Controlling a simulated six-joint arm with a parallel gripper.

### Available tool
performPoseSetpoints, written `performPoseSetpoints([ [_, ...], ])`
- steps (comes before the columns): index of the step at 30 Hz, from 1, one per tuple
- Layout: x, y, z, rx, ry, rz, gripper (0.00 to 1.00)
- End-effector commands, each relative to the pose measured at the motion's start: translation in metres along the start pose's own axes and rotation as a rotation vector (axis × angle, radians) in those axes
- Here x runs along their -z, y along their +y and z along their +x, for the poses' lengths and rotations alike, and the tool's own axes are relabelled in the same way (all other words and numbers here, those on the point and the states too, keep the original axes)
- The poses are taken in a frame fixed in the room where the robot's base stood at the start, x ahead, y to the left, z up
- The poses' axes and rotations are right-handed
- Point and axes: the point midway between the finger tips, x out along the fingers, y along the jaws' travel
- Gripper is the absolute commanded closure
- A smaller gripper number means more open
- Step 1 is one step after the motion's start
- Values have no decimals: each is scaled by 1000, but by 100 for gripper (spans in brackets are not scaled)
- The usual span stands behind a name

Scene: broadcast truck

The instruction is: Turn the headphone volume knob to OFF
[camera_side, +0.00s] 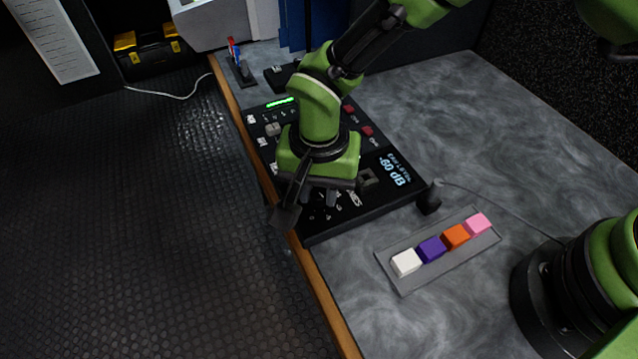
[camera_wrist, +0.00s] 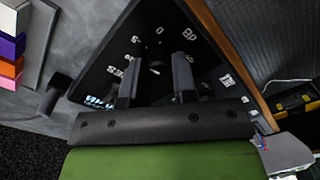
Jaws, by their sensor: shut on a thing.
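My gripper (camera_side: 318,200) points down over the near end of a black control panel (camera_side: 345,227) in the side view. In the wrist view its two fingers (camera_wrist: 157,62) stand on either side of a dark round knob (camera_wrist: 156,70), and the gripper is shut on it. A small white mark shows on the knob. White scale marks and letters surround it on the panel, too small to read surely. In the side view my gripper hides the knob. A lit display (camera_side: 394,170) on the panel shows text that looks like "-60 dB", upside down there.
A grey tray (camera_side: 403,289) with several coloured cubes lies right of the panel. A small black stand (camera_side: 429,198) with a cable is at the panel's corner. Red buttons (camera_side: 367,131) and a square knob (camera_side: 368,178) are near my gripper. The wooden table edge (camera_side: 318,288) is close.

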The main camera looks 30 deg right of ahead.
Motion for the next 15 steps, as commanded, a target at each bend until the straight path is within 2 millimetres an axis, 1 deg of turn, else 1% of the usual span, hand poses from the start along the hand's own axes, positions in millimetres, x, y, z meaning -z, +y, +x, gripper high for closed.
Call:
performPoseSetpoints([
  [15, -1, 0, 0, 0, -2, -480, 97],
])
